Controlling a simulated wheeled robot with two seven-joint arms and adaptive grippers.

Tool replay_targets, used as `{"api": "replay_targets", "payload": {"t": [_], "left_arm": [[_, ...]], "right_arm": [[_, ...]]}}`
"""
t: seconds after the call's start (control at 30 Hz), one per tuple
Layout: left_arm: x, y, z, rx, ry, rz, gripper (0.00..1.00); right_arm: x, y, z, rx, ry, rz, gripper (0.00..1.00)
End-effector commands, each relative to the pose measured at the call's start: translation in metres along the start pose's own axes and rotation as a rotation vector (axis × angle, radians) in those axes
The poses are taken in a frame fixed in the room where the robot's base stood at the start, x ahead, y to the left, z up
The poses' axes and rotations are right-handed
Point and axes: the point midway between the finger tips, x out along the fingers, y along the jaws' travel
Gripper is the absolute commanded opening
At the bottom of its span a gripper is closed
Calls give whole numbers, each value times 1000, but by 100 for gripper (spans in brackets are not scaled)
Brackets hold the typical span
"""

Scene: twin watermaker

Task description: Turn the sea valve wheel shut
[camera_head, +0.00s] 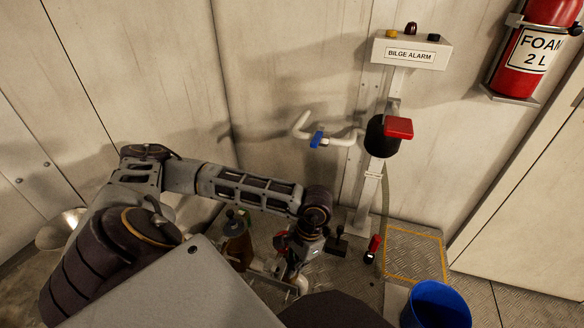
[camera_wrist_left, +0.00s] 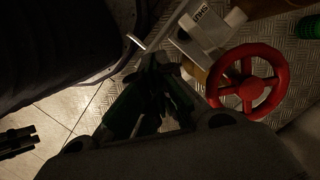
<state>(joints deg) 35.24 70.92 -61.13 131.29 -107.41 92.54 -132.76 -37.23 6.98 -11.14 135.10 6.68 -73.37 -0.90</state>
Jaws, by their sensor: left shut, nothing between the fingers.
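The red valve wheel (camera_wrist_left: 249,88) shows whole in the left wrist view, a spoked ring right of my left gripper (camera_wrist_left: 158,68). In the head view my left gripper (camera_head: 297,262) points down low in the middle. It and the wrist hide most of the wheel; only a bit of red (camera_head: 279,241) shows beside them. My right gripper cannot be made out in either view.
A bilge alarm post (camera_head: 397,80) stands behind, with a white pipe with a blue handle (camera_head: 317,139) beside it. A brown bottle (camera_head: 238,240) is left of the gripper. A red flashlight-like object (camera_head: 373,248) and blue bucket (camera_head: 437,305) are at right. A foam extinguisher (camera_head: 535,45) hangs upper right.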

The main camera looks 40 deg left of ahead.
Motion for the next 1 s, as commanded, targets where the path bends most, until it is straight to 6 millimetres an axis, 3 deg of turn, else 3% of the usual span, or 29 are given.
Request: {"api": "replay_targets", "payload": {"t": [0.1, 0.23, 0.33, 0.43, 0.6, 0.8, 1.0], "left_arm": [[1, 7, -4, -4, 1, 3, 0], [-18, 9, -2, -6, 3, 1, 0], [-29, 12, 0, -5, 3, 2, 0], [-43, 15, 2, -4, 3, 2, 0], [-67, 20, 4, -5, 4, 2, 0], [-89, 25, 7, -6, 3, 1, 0], [-98, 27, 9, -5, 1, 2, 0]], "right_arm": [[12, 0, 4, 5, 11, -7, 40], [9, 0, 13, 7, -21, -1, 40], [0, 0, 14, 6, -40, 3, 40], [-19, -2, -4, 3, -26, 9, 40], [-32, 1, -4, -4, -54, 26, 40], [-42, 3, -5, -8, -76, 41, 40], [-44, 5, -5, -9, -86, 47, 40]]}}
